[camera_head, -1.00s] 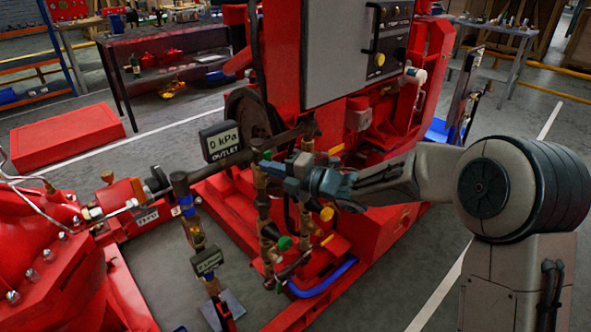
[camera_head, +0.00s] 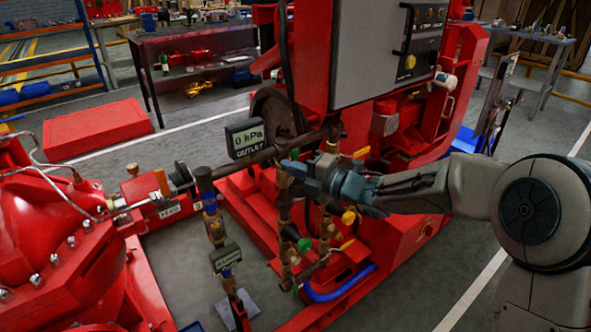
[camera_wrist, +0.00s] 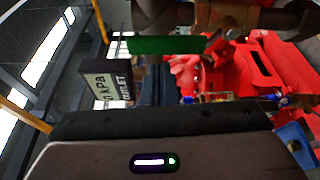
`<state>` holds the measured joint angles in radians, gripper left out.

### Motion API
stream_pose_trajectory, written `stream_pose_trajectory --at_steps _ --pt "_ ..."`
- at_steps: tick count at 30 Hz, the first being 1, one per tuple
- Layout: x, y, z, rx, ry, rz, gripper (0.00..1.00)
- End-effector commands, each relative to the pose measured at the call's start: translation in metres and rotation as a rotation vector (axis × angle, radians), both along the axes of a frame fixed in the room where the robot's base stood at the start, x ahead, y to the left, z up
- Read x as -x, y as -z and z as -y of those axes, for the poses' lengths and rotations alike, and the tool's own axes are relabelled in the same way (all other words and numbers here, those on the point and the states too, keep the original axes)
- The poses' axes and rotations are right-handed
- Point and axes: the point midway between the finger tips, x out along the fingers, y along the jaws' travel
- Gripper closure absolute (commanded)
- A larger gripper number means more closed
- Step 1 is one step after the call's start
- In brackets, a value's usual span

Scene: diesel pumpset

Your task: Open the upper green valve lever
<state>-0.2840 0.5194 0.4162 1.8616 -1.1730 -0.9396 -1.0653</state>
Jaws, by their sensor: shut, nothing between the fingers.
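The upper green valve lever (camera_wrist: 166,45) shows large in the wrist view, a flat green bar lying across just above my gripper's fingers (camera_wrist: 155,84). In the head view only a small green bit of the lever (camera_head: 295,154) shows beside the horizontal pipe. My gripper (camera_head: 287,167) is shut and empty, its tips by the upper end of the brass valve pipes. It hides much of the upper valve. I cannot tell whether the fingers touch the lever.
The outlet gauge (camera_head: 246,138) reads 0 kPa, left of my gripper. The red pumpset body and grey panel (camera_head: 372,50) stand close behind.

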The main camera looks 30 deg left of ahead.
Motion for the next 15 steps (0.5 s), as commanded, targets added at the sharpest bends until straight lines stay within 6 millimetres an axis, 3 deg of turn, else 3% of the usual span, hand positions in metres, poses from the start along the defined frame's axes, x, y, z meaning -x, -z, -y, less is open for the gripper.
stream_pose_trajectory --at_steps 5,9,15 --pt "0.018 0.005 -0.005 0.000 0.003 0.002 1.00" --pt "0.016 -0.001 0.035 0.001 0.009 0.002 1.00" --pt "0.021 0.000 0.070 0.001 0.000 0.000 1.00"
